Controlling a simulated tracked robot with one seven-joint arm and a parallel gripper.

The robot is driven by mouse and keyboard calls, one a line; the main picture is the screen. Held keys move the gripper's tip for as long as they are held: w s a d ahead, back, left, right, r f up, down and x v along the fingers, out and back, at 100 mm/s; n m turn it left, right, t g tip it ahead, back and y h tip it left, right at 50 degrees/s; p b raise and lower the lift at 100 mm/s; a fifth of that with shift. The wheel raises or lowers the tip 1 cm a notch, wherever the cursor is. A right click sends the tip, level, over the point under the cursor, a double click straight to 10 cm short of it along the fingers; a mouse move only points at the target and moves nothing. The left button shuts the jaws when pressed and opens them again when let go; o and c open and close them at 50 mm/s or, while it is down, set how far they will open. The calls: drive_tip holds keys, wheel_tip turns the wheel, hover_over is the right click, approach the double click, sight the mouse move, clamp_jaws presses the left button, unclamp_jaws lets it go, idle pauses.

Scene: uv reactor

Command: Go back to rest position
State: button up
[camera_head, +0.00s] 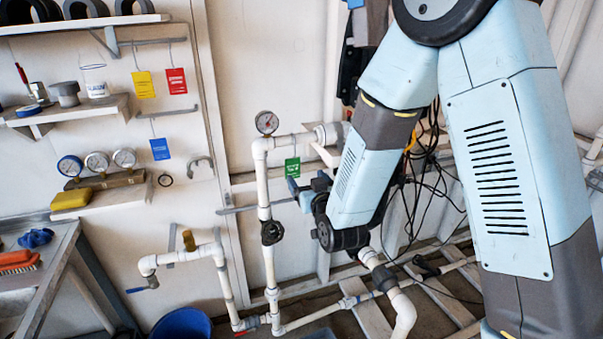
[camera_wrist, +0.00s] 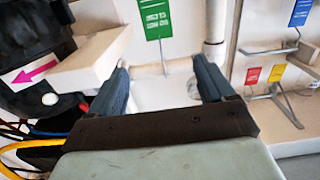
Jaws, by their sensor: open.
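My gripper (camera_wrist: 162,80) is open in the wrist view, its two dark fingers apart with nothing between them. Beyond the fingers are a white surface and a hanging green tag (camera_wrist: 156,18). In the head view my gripper (camera_head: 300,192) is small and partly hidden by my own arm, just below the green tag (camera_head: 292,167) and to the right of the white vertical pipe (camera_head: 263,185). My arm comes down from the top right. I cannot tell from the head view whether the gripper touches anything.
White pipes with a pressure gauge (camera_head: 266,122) and a dark valve (camera_head: 271,233) stand close left of my gripper. Loose black cables (camera_head: 432,165) hang right of my forearm. Shelves (camera_head: 75,110) with parts are at the left. A blue bucket (camera_head: 181,324) stands below.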

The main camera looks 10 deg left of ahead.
drive_tip(key=s+d+r+m+g+h, duration=0.1)
drive_tip(key=d+r+h, duration=0.1)
drive_tip(key=d+r, duration=0.35)
drive_tip(key=s+d+r+m+g+h, duration=0.1)
drive_tip(key=d+r+g+h, duration=0.15)
drive_tip(key=d, duration=0.65)
drive_tip(key=d+r+m+g+h, duration=0.1)
drive_tip(key=d+r, duration=0.3)
drive_tip(key=d, duration=0.3)
drive_tip(key=s+d+r+m+g+h, duration=0.1)
drive_tip(key=s+d+r+g+h, duration=0.1)
drive_tip(key=s+d, duration=0.6)
drive_tip(key=s+d+r+m+g+h, duration=0.1)
drive_tip(key=s+d+r+m+g, duration=0.1)
drive_tip(key=s+d, duration=0.6)
drive_tip(key=s+r+g, duration=0.1)
drive_tip(key=s, duration=0.5)
drive_tip(key=shift+r+h, duration=0.35)
drive_tip(key=shift+r, duration=0.05)
